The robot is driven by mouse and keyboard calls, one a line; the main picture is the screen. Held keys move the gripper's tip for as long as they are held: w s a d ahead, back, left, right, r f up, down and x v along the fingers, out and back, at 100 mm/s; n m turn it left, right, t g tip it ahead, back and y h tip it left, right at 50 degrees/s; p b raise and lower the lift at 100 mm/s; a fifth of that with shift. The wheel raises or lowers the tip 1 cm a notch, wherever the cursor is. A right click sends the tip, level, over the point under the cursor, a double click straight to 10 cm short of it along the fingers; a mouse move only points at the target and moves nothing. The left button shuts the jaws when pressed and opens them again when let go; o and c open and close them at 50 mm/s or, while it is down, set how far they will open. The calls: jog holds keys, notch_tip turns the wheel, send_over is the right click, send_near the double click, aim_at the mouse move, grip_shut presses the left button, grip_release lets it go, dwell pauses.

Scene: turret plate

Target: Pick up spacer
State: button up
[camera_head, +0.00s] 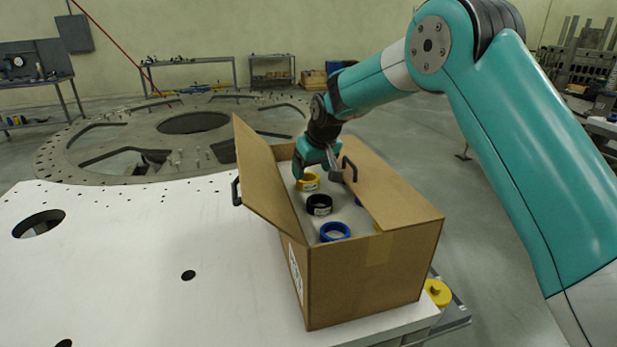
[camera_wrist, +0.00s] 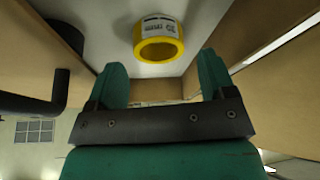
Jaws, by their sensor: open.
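A yellow ring spacer (camera_head: 307,184) with a white label lies on the light floor of an open cardboard box. Nearer in the same row are a black spacer (camera_head: 319,205) and a blue spacer (camera_head: 335,231). My gripper (camera_head: 318,168) is over the far part of the box, just by the yellow spacer. In the wrist view my gripper (camera_wrist: 161,72) has its two green fingers spread with nothing between them. The yellow spacer (camera_wrist: 159,41) shows beyond the fingertips, apart from them.
The cardboard box (camera_head: 370,275) has raised side flaps and dark handles close around my gripper. It stands on a white plate (camera_head: 130,260) with holes. A blue piece in the box is mostly hidden by the right flap. A yellow part (camera_head: 438,291) sits outside the box.

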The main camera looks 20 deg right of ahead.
aim_at(309, 177)
jog(key=shift+w+p+x, duration=0.2)
jog(key=shift+p+x, duration=1.25)
jog(key=shift+x, duration=0.9)
jog(key=shift+d+r, duration=0.1)
jog(key=c, duration=0.7)
